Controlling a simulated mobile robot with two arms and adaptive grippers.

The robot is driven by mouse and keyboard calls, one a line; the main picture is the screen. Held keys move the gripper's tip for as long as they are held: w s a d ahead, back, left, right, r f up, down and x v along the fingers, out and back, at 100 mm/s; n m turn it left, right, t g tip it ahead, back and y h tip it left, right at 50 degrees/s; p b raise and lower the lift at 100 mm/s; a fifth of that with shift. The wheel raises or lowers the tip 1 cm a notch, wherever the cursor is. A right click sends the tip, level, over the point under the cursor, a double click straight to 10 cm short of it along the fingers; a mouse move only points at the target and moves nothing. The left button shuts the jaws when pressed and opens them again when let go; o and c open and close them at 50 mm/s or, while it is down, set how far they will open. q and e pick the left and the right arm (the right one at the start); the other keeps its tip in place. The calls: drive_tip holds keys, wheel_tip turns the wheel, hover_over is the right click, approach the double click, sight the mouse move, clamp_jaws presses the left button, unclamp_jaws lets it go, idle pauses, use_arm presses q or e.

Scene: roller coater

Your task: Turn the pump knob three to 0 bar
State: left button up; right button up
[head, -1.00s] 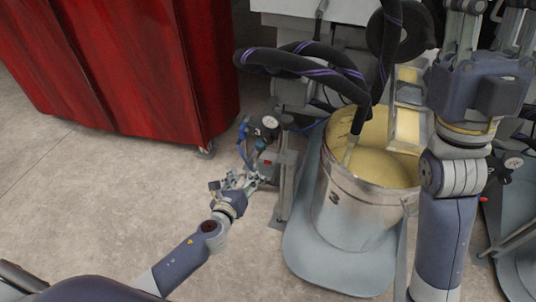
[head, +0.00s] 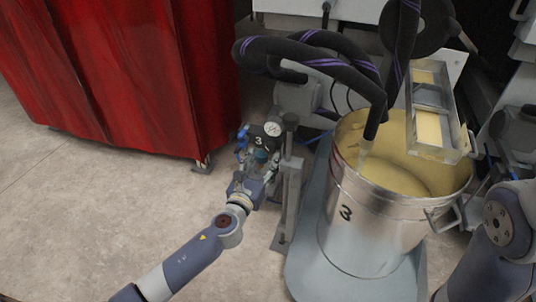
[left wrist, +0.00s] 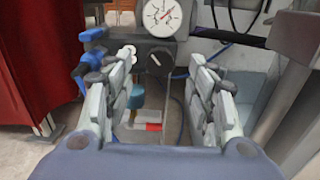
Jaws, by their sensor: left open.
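The pump unit marked 3 (head: 258,142) stands left of the steel bucket in the head view, with a round white gauge (head: 272,129) on top. In the left wrist view the gauge (left wrist: 161,15) is at the top, its needle too small to read surely. Below it is a dark round knob (left wrist: 157,60) with a pale mark. My left gripper (left wrist: 163,62) is open, its fingers to either side of the knob in the picture. I cannot tell whether they touch it. In the head view my left gripper (head: 262,168) is at the front of the pump unit. My right gripper is out of view.
A steel bucket (head: 345,235) marked 3, with yellow liquid, stands on a grey base (head: 305,270). A grey post (head: 290,190) stands just right of my left gripper. Blue fittings (left wrist: 90,60) flank the knob's left. A red curtain (head: 120,70) hangs left. The floor (head: 90,220) is clear.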

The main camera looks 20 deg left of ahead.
sight(269, 149)
use_arm(q)
drive_tip(key=shift+w+d+b, duration=0.1)
drive_tip(key=shift+w+b, duration=0.7)
drive_tip(key=shift+w, duration=1.75)
drive_tip(key=c, duration=1.1)
